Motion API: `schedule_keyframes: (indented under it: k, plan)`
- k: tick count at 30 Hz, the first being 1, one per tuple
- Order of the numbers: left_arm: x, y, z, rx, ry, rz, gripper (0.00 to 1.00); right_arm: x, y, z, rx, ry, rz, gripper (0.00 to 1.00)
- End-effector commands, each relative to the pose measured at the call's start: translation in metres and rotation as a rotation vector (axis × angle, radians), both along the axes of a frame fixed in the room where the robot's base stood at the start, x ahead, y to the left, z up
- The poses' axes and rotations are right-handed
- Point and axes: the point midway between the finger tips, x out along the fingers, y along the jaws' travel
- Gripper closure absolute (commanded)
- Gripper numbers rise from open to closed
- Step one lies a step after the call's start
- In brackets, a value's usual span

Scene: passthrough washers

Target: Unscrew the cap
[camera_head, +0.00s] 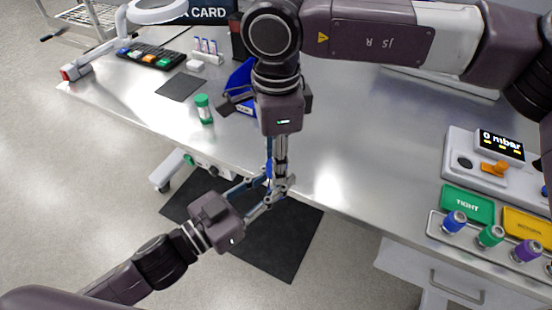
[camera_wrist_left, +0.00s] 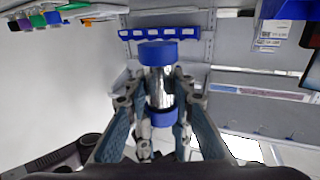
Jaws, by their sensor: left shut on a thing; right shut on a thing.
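A small metal canister (camera_wrist_left: 159,85) with a blue end (camera_wrist_left: 157,53) and a second blue band (camera_wrist_left: 163,116) shows in the left wrist view. My left gripper (camera_head: 263,189) comes from the lower left and is shut on its silver body, with one finger on each side. My right gripper (camera_head: 276,176) points down from above and meets the left fingers in front of the table edge. It is shut, seemingly on the canister's blue cap. In the head view the fingers hide most of the canister; only a little blue shows. I cannot tell whether the cap has turned.
The metal table (camera_head: 345,150) has clear room in its middle. At right are a gauge reading 0 mbar (camera_head: 500,145), a green TIGHT mat (camera_head: 466,204), a yellow mat (camera_head: 526,227) and a tray of capped canisters (camera_head: 470,242). A green-capped container (camera_head: 204,110) and blue bin (camera_head: 238,82) stand left.

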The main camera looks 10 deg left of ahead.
Motion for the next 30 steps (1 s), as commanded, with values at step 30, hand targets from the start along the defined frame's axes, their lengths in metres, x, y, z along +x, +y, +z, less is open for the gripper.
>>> schedule_keyframes:
  k: [30]
  plan:
    - [0.001, 0.001, -0.001, 0.002, 0.002, 0.002, 1.00, -0.001, 0.001, 0.022, 0.000, 0.002, 0.000, 0.99]
